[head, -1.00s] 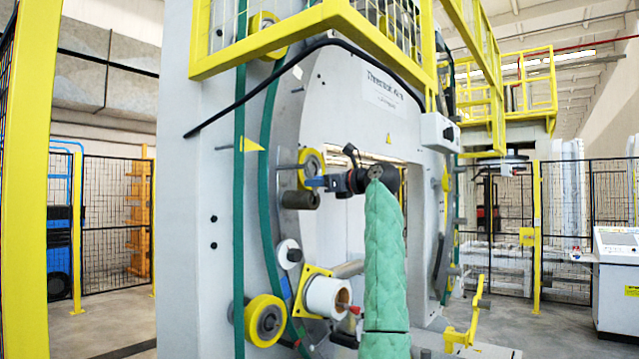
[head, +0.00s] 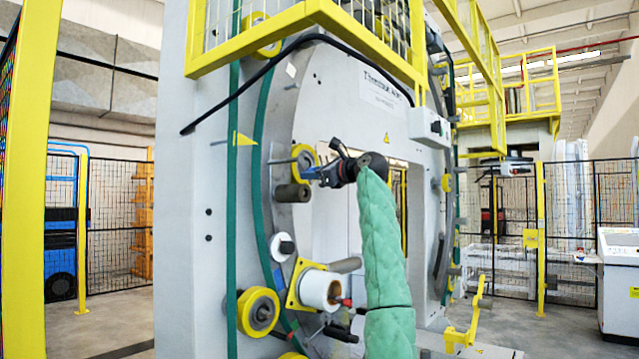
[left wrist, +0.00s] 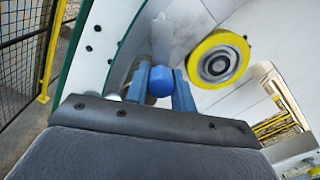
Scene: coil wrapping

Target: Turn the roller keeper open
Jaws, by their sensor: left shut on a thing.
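The roller keeper shows as a blue knob (left wrist: 161,82) between the two blue fingers of my left gripper (left wrist: 162,90) in the left wrist view. The fingers are shut on it from both sides. In the head view my left gripper (head: 311,173) is at the ring's left face, at the end of the green-sleeved arm, and the knob is hidden there. A yellow-rimmed roller (head: 304,152) sits just above the fingers, and a grey cylinder (head: 292,193) is just below. The yellow-rimmed roller also shows to the right of the knob in the wrist view (left wrist: 218,60). My right gripper is out of view.
Below on the ring (head: 345,95) are a white spool (head: 320,290) on a yellow plate and a larger yellow roller (head: 258,312). A green belt (head: 262,150) runs along the ring's left side. A yellow guard cage (head: 262,45) hangs above.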

